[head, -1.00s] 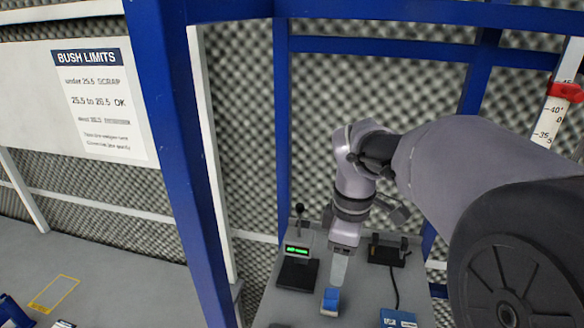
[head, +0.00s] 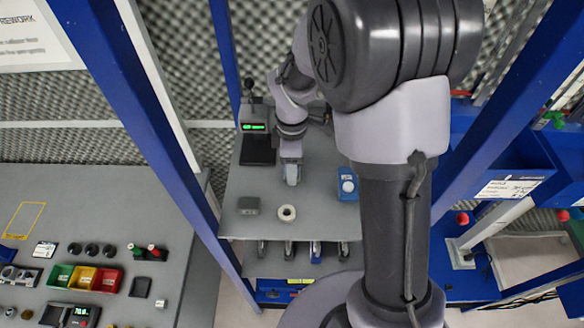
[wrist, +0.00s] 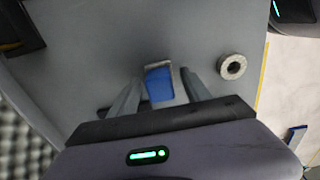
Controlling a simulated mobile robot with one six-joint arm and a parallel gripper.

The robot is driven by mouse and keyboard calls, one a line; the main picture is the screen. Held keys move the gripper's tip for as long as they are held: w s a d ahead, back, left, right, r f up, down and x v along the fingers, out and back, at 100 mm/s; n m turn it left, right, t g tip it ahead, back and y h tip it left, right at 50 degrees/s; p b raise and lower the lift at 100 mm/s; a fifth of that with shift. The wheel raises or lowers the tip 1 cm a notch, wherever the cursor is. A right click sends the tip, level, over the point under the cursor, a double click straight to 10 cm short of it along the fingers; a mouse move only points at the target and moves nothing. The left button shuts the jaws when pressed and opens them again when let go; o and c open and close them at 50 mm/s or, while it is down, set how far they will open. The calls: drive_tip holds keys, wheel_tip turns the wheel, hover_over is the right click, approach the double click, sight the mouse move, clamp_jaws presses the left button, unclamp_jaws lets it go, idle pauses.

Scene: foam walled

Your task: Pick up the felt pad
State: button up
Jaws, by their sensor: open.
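The felt pad, a small blue block with a grey felt edge (wrist: 159,84), lies on the grey bench shelf in the wrist view. My gripper (wrist: 161,76) is open, with one finger on each side of the pad and a visible gap on both sides. I cannot tell how far the fingertips are above the shelf. In the head view my gripper (head: 291,180) points down over the middle of the shelf, and the pad is mostly hidden by it.
A pale ring (head: 287,213) lies close by and also shows in the wrist view (wrist: 232,67). The shelf's front edge (head: 290,240) is near.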

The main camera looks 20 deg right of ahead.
drive_tip(key=shift+w+f, duration=0.1)
drive_tip(key=shift+c, duration=1.2)
clamp_jaws()
drive_tip(key=shift+r, duration=0.2)
wheel_tip(320, 180, up, 10)
drive_tip(key=shift+f+p, duration=0.1)
drive_tip(key=shift+p, duration=0.25)
